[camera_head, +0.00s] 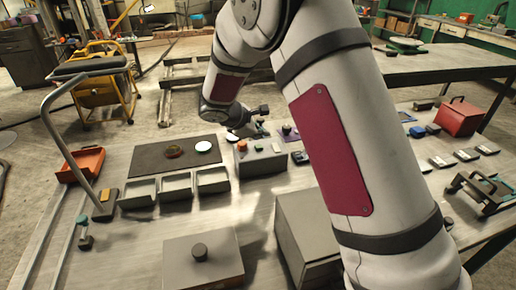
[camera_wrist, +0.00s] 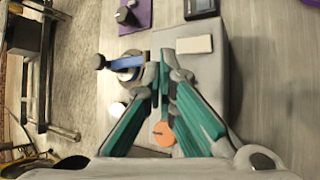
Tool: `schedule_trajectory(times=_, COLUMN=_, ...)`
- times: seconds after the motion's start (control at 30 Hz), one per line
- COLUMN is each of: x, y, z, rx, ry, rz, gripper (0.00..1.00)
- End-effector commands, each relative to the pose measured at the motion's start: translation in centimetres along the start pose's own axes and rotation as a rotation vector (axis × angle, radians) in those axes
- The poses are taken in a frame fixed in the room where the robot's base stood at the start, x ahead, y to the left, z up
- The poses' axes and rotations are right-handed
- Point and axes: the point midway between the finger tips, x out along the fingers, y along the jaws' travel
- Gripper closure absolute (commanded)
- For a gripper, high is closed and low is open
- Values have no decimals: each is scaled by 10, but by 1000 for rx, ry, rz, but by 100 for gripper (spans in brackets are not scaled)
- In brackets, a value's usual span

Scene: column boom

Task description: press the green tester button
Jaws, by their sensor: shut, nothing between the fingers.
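The grey tester box (camera_head: 262,164) stands on the metal table; it also fills the middle of the wrist view (camera_wrist: 210,90). On its top are an orange button (camera_head: 242,146), a small greenish button (camera_head: 258,147) and a pale rectangular plate (camera_head: 276,147). In the wrist view the orange button (camera_wrist: 163,134) and pale plate (camera_wrist: 194,44) show, but the green button is hidden behind my fingers. My gripper (camera_wrist: 159,74) is shut and empty, its fingertips over the box between those two. In the head view my gripper (camera_head: 247,130) is small, just behind the box; contact cannot be told.
A blue-handled part (camera_wrist: 124,64) lies beside the box, close to my fingertips. A dark mat (camera_head: 150,158) with discs and grey trays (camera_head: 175,186) lie left of the box. A knobbed box (camera_head: 203,265) stands in front. A red toolbox (camera_head: 460,118) is right.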

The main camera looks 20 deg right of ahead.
Motion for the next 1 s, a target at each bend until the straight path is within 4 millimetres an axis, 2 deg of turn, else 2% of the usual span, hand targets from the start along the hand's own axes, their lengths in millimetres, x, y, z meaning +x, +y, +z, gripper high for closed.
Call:
schedule_trajectory(times=0.23, x=10, y=-7, z=-6, rx=1, ry=-1, rz=0, gripper=100)
schedule_trajectory(times=1.0, x=10, y=-7, z=-7, rx=0, ry=0, rz=0, gripper=100)
